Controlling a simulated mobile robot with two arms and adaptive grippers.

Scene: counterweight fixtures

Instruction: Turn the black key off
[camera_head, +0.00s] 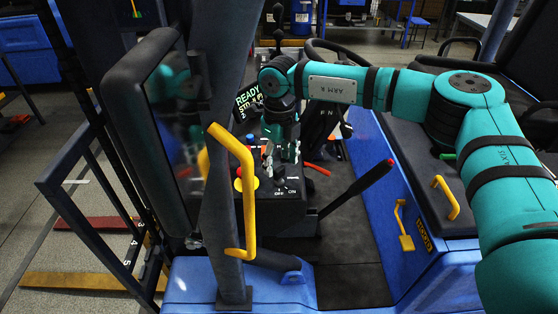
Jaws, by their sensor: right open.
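The black key (280,181) sits on the dark control panel (291,204), just above white ON and OFF lettering. It is small here, and I cannot tell which way it is turned. My right gripper (269,160) hangs over the panel, pointing down, slightly above and left of the key in the picture. It is open, with nothing seen between its fingers. Whether its tips touch anything is unclear. My left gripper is not in view.
A red knob (238,171) on a yellow base is left of the gripper. A yellow handle (246,190) on a grey post stands in front. A black lever (358,188) with a red tip rises at right.

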